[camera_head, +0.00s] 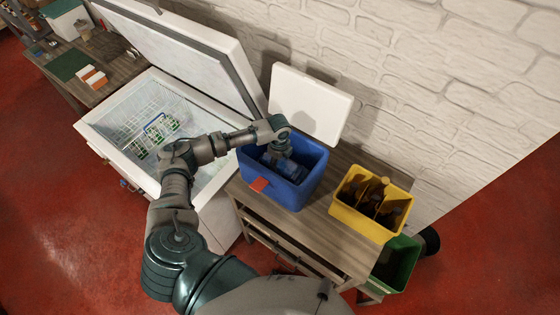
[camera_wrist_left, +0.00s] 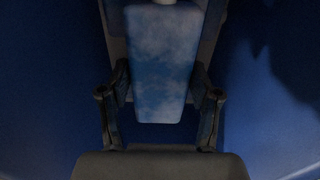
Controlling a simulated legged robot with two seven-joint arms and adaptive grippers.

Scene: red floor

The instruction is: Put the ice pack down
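An ice pack with a blue, cloud-like pattern (camera_wrist_left: 160,65) fills the middle of the left wrist view. My left gripper (camera_wrist_left: 160,82) has a finger at each side edge of it and appears closed on it. In the head view, my left gripper (camera_head: 282,151) reaches down inside the blue cooler box (camera_head: 302,197), with bluish pack surfaces (camera_head: 290,170) beside it. A greyish-blue shape shows behind the held pack in the wrist view; I cannot tell what it is. The box's open white lid (camera_head: 310,103) stands behind it. My right gripper is out of view.
The cooler stands on a wooden table (camera_head: 322,228) beside a yellow crate with bottles (camera_head: 363,228). A green bin (camera_head: 400,268) is at the right. An open white chest freezer (camera_head: 97,137) with a wire basket (camera_head: 155,122) is at the left. A brick wall stands close behind.

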